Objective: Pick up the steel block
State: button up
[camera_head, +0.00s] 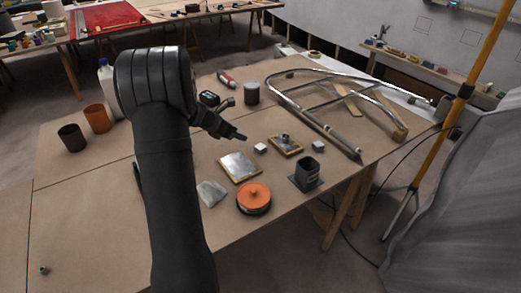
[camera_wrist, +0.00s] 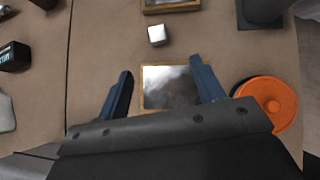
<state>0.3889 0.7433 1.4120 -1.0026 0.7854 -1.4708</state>
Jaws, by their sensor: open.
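A small bright silvery cube (camera_head: 260,148) stands on the workbench. In the wrist view this cube (camera_wrist: 157,36) lies beyond my fingertips, near the top. A similar, greyer small cube (camera_head: 318,146) stands farther right, past a wood-framed tray; I cannot tell from looks alone which is the steel block. My gripper (camera_head: 236,134) is open and empty above the bench, left of the silvery cube and apart from it. In the wrist view my gripper's two dark fingers (camera_wrist: 163,87) are spread wide over a shiny plate.
The shiny framed plate (camera_head: 239,166), an orange-topped round container (camera_head: 254,196), a dark square-based holder (camera_head: 307,174) and the wood-framed tray (camera_head: 286,151) surround the cube closely. A curved metal frame (camera_head: 310,112) lies behind. The bench's left part is mostly clear.

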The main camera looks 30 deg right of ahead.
notch_tip(320, 180, down, 2)
send_near(261, 146)
jog(key=d+f, duration=0.1)
jog(key=f, duration=0.1)
jog(key=shift+s+d+f, duration=0.2)
jog(key=shift+d+f, duration=0.1)
jog(key=shift+d, duration=0.1)
jog(key=shift+w+x, duration=0.2)
jog(key=shift+x, duration=1.1)
jog(key=shift+w+x, duration=0.2)
jog(key=shift+x, duration=1.1)
jog(key=shift+r, duration=0.15)
jog(key=c, duration=1.3)
jog(key=shift+r, duration=0.1)
